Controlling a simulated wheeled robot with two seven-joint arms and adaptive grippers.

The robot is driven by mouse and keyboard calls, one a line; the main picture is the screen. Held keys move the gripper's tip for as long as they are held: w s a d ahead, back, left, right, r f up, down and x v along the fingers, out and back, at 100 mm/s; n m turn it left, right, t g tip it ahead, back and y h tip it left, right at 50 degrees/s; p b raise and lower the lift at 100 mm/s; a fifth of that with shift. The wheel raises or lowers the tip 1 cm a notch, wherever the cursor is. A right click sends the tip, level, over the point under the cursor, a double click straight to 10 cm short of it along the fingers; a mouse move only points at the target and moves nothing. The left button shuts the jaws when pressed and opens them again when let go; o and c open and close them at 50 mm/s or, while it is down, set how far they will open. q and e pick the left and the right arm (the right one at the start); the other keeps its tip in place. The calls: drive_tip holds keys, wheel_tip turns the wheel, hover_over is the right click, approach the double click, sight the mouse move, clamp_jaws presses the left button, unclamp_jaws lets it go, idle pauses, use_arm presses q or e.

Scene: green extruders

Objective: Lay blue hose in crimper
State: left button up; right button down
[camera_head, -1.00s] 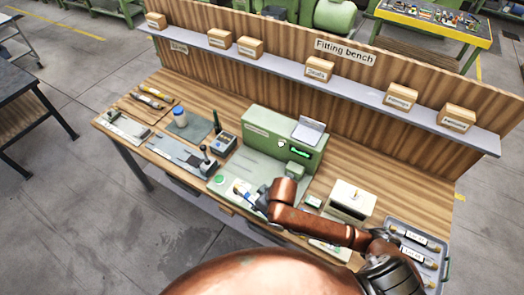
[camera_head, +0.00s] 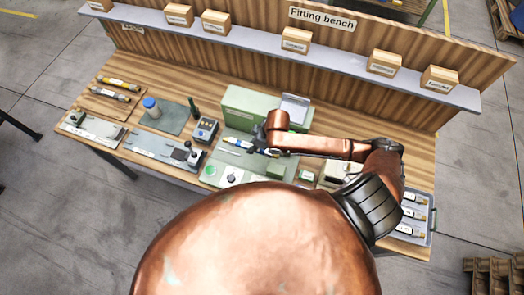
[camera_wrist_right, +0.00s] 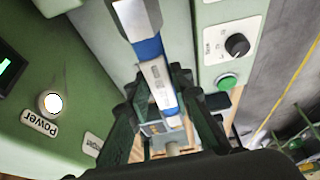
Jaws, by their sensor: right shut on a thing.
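The crimper (camera_head: 238,104) is a green machine on the bench with a pale green bed in front. It also shows in the right wrist view (camera_wrist_right: 65,70), with a lit power button and a green display. My right gripper (camera_head: 262,147) is over the bed, close to the machine's front. It is shut on the blue hose (camera_wrist_right: 158,76), a short piece with blue bands and a metal fitting. The hose's end (camera_head: 232,141) points left in the head view. I cannot tell whether the hose touches the crimper. My left gripper is not in view.
A green button (camera_head: 209,170) and a black knob (camera_head: 232,179) sit at the bed's front. Left of it are a small meter (camera_head: 205,130), a grey fixture (camera_head: 160,148) and a blue-capped jar (camera_head: 151,106). A tray (camera_head: 412,236) stands at right. A shelf (camera_head: 250,42) with boxes runs behind.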

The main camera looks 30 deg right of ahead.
drive_tip(key=d+f, duration=0.1)
drive_tip(key=f, duration=0.1)
drive_tip(key=s+d+f, duration=0.1)
drive_tip(key=d+f, duration=0.1)
drive_tip(key=shift+s+d+f, duration=0.15)
drive_tip(key=shift+d+f+p, duration=0.2)
drive_tip(key=shift+f+p, duration=0.1)
drive_tip(key=f, duration=0.3)
drive_tip(key=shift+d+f, duration=0.1)
drive_tip(key=shift+d, duration=0.15)
drive_tip(key=shift+f, duration=0.2)
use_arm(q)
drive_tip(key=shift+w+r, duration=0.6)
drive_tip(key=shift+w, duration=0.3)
use_arm(e)
drive_tip(key=shift+f, duration=0.15)
drive_tip(key=c, duration=1.9)
unclamp_jaws()
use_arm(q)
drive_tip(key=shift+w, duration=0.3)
use_arm(e)
drive_tip(key=shift+o, duration=0.9)
